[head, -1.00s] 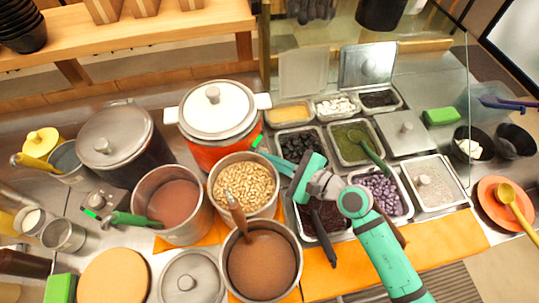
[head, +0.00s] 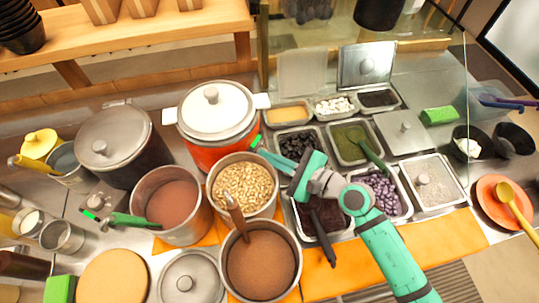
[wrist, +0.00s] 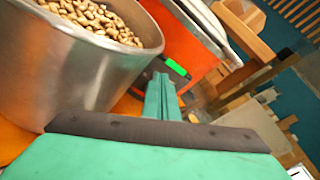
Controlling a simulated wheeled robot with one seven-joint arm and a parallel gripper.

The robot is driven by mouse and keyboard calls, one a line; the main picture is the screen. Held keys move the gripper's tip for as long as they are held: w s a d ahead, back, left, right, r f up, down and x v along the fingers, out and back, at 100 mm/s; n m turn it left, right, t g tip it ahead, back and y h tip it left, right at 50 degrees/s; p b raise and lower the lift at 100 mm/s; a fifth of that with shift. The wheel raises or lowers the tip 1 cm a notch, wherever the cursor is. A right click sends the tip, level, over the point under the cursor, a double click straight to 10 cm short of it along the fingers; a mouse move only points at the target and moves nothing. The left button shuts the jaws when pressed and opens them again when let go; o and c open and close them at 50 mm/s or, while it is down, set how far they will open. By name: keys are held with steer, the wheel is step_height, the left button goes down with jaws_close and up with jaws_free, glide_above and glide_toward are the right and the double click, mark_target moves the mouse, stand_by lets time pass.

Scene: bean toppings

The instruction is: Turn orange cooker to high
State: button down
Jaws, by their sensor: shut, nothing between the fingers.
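The orange cooker (head: 214,158) has a white and grey lid with a knob and stands behind the pot of beans (head: 241,188). A bright green light (head: 256,141) sits at its front right; in the wrist view this light (wrist: 176,67) is on a dark control part low on the orange wall (wrist: 178,38). My gripper (head: 262,153) is shut and empty, with its fingertips close to that control part. In the wrist view the shut fingers (wrist: 162,82) reach up to it and partly hide it. I cannot tell whether they touch it, or its setting.
The metal bean pot (wrist: 85,70) is close on the left of my fingers. Topping trays (head: 295,114) lie to the right, under my arm. A brown-filled pot (head: 262,264) with a ladle stands in front. A dark cooker (head: 115,145) with a similar green-lit control stands left.

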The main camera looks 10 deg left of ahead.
steer(key=v, duration=0.3)
steer(key=f+v, duration=0.1)
steer(key=v, duration=0.1)
steer(key=shift+w+d, duration=0.1)
steer(key=shift+d, duration=0.45)
steer(key=shift+w, duration=0.1)
